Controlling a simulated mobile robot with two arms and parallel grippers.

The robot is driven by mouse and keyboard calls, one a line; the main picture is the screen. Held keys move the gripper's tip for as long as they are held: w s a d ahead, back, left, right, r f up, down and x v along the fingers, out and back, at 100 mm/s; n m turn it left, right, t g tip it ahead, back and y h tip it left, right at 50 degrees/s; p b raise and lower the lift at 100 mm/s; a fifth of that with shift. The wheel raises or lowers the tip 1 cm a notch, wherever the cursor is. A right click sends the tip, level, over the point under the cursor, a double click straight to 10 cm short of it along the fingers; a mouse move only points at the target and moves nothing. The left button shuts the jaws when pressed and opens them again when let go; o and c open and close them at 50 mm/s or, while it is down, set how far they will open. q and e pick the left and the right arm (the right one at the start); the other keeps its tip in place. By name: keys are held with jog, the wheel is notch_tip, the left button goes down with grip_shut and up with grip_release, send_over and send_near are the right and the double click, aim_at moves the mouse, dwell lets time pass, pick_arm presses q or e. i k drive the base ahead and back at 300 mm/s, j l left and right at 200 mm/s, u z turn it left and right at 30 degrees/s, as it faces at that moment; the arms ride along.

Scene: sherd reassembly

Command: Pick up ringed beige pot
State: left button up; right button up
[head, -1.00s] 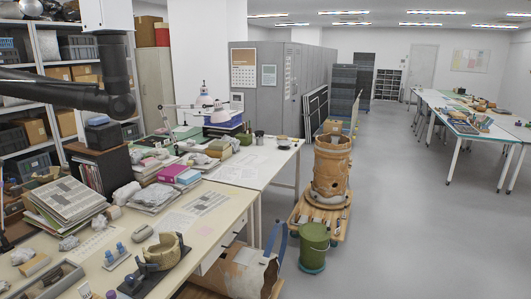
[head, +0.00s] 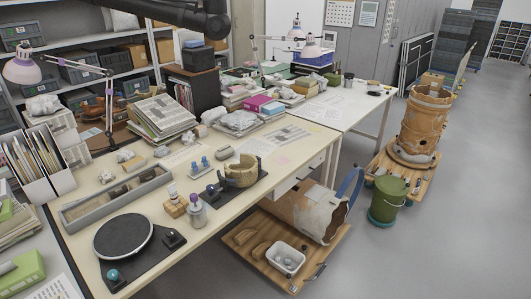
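A tall, tan-brown ringed pot (head: 424,125) stands upright on a low wooden dolly at the right, on the floor. A small broken beige pot (head: 240,173) with an open top sits on a dark base on the long workbench. I cannot tell for certain which of these is the ringed beige pot. Neither of my grippers is in view. A dark arm link of mine crosses the top of the head view.
The long workbench (head: 85,205) carries a black turntable (head: 123,236), a grey tray, papers and bottles. A green bucket (head: 386,198) stands before the tall pot. A large patched vessel (head: 318,212) lies on a low wooden board. The floor at right is clear.

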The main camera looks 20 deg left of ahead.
aim_at(247, 160)
jog(key=i+u, duration=0.15)
jog(key=u, duration=0.25)
jog(key=i+l+u, duration=0.15)
jog(key=u, duration=0.3)
jog(key=i+l+u, duration=0.15)
jog(key=i+l, duration=0.15)
jog(key=i+l+u, duration=0.1)
jog(key=i+l, duration=0.15)
jog(key=l, duration=0.2)
jog(key=i+l+u, duration=0.15)
jog(key=l, duration=0.25)
jog(key=i+l+u, duration=0.15)
jog(key=i+l, duration=0.15)
jog(key=l, duration=0.15)
